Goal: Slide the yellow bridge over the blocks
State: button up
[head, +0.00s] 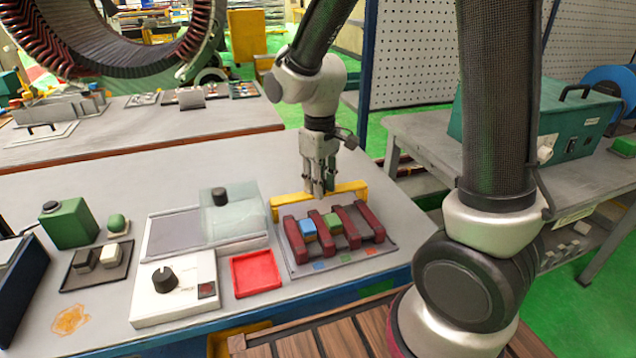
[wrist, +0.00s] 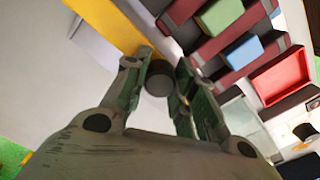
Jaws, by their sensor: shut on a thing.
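The yellow bridge (head: 288,206) lies along the back of the dark red slotted rack (head: 366,222) in the head view. It also shows as a yellow bar in the wrist view (wrist: 112,24). My gripper (head: 319,191) points down at the bridge's middle. Its fingers (wrist: 165,88) are closed around a dark round knob (wrist: 158,78) beside the yellow bar, apparently the bridge's handle. A blue block (head: 308,228) and a green block (head: 333,220) sit between the rack's bars, in front of the bridge. The bridge's contact with the rack is hard to tell.
A red tray (head: 256,274) stands left of the rack. A white device with a black knob (head: 165,277) and a clear cover (head: 235,215) are further left. The rack's grey base plate (head: 345,268) carries small coloured marks. The tabletop behind the bridge is clear.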

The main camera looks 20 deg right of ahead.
jog(key=shift+s, duration=4.35)
jog(key=o, duration=0.8)
jog(key=shift+r, duration=3)
